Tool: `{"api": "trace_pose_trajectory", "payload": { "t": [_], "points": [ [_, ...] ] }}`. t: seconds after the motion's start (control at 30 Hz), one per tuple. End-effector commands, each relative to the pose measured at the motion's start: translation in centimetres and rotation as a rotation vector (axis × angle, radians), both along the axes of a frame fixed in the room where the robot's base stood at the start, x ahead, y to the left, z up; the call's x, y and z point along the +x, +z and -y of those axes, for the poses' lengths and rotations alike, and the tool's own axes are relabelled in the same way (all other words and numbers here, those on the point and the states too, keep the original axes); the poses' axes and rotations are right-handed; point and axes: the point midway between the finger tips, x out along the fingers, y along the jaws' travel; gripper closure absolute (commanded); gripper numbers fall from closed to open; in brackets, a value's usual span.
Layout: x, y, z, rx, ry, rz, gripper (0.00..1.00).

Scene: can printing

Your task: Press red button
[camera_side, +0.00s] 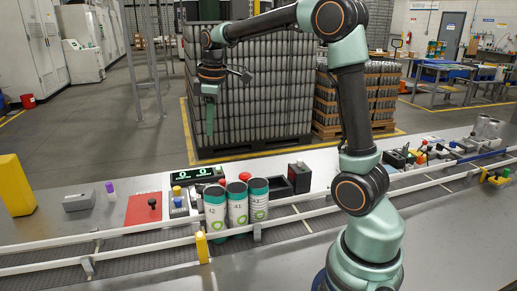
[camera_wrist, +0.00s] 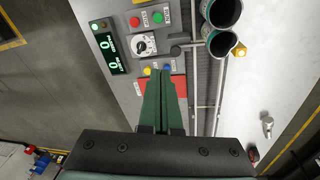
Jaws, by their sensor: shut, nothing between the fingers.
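A red button (camera_wrist: 134,21) sits near the top of the control panel in the wrist view, next to a green button (camera_wrist: 157,17).
Several cans (camera_side: 237,208) stand upright in front of the panel on the conveyor (camera_side: 130,258). A digital display (camera_side: 200,173) reading zeros and a dial (camera_wrist: 143,43) are near the buttons. A black knob (camera_side: 153,203) stands on a red plate (camera_side: 140,214) at left.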

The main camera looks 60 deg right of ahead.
Motion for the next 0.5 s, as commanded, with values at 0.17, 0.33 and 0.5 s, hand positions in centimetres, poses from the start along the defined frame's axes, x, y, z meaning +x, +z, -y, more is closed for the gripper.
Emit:
{"api": "trace_pose_trajectory", "payload": {
  "t": [0.17, 0.33, 0.5],
  "points": [
    [2.1, -2.4, 3.8, 0.001, 0.096, -0.071, 1.0],
    [3.3, -4.6, 6.7, 0.009, 0.183, -0.122, 1.0],
    [3.8, -6.2, 8.6, 0.018, 0.24, -0.151, 1.0]
  ]
}}
